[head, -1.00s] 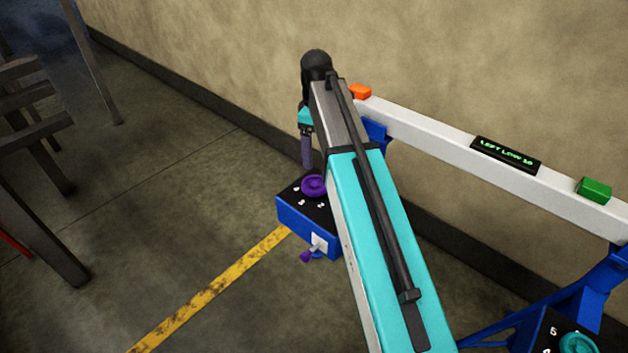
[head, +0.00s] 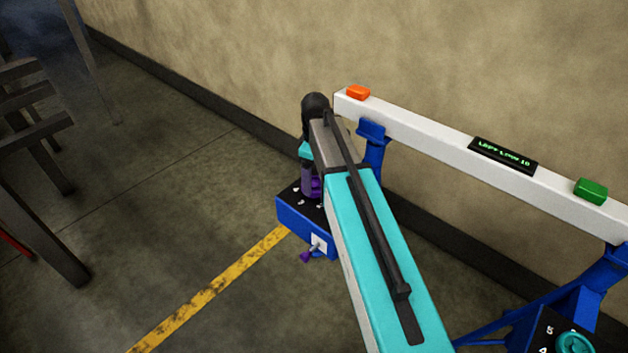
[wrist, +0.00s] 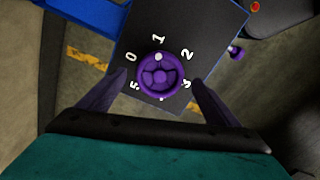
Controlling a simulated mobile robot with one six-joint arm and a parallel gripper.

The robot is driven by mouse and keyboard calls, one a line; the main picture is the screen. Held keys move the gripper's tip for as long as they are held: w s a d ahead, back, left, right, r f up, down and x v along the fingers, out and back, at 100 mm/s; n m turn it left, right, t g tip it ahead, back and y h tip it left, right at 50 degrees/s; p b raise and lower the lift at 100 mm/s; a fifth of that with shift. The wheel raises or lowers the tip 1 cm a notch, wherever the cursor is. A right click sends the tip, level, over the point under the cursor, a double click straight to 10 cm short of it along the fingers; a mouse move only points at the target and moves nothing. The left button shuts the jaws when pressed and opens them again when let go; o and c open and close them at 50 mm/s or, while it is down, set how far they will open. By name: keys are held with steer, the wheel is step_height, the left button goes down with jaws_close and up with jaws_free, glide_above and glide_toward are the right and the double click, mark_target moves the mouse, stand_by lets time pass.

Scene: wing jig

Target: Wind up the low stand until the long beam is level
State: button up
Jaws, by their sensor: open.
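The long white beam (head: 430,134) runs along the wall, with a dark display (head: 503,155) whose green text seems to read "LEFT LOW 10", slightly blurred. Its left end rests on a blue stand whose box (head: 303,228) carries a purple handwheel (wrist: 160,75). In the wrist view the wheel's white dot points near the 1 on the black dial plate (wrist: 205,30). My gripper (wrist: 158,78) is open, its fingers on either side of the wheel; contact cannot be told. In the head view my arm partly hides the box and wheel.
A small purple-knobbed lever (head: 306,256) sticks out of the box's front. The right stand has a teal handwheel (head: 574,342). An orange block (head: 358,92) and a green block (head: 591,190) sit on the beam. Dark racks stand at left; the floor between is clear.

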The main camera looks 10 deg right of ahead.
mark_target(314, 188)
steer(key=shift+f, duration=1.3)
steer(key=c, duration=1.1)
